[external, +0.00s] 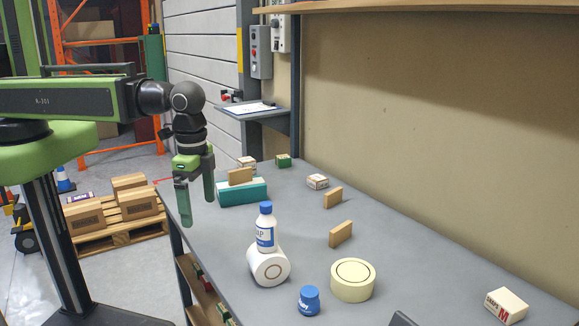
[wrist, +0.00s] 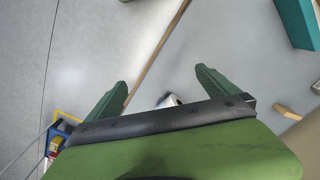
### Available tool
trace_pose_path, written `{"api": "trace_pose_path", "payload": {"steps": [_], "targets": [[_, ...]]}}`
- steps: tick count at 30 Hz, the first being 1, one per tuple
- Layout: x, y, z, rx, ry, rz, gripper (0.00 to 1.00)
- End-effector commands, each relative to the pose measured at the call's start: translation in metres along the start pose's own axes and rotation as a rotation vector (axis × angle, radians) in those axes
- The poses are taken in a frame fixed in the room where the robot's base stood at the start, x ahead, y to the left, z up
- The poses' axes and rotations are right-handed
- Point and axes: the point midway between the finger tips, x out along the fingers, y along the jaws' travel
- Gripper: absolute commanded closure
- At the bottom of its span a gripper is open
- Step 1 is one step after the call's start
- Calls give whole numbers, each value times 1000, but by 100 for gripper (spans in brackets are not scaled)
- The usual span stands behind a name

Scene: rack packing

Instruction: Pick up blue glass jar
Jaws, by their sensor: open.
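A small blue jar (external: 309,300) stands on the grey table near its front edge, to the right of a white roll, in the external view. It looks opaque in the picture, with a lighter label mark. My gripper (external: 196,208) hangs over the far left edge of the table, pointing down, open and empty. It is well to the left of and behind the jar. In the wrist view my gripper (wrist: 160,85) shows two green fingers spread apart over the table edge. I cannot make out the jar in the wrist view.
A white bottle with a blue cap (external: 265,230) stands on or just behind the white roll (external: 268,267). A cream roll (external: 352,280) is right of the jar. A teal box (external: 243,193), wooden blocks (external: 341,234) and a white box (external: 506,305) also sit on the table (external: 420,255).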

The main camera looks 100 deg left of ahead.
Motion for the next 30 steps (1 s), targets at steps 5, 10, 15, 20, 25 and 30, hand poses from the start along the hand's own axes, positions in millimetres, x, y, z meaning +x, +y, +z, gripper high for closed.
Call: {"api": "trace_pose_path", "payload": {"steps": [5, 10, 15, 20, 25, 30], "targets": [[0, 0, 0, 0, 0, 0, 26], [0, 0, 0, -1, 0, 0, 33], [1, 1, -2, 2, 5, -3, 33], [17, 38, -67, 87, 150, -96, 33], [-3, 91, -155, 41, 342, -157, 33], [-19, 105, -201, -260, 378, -100, 33]]}}
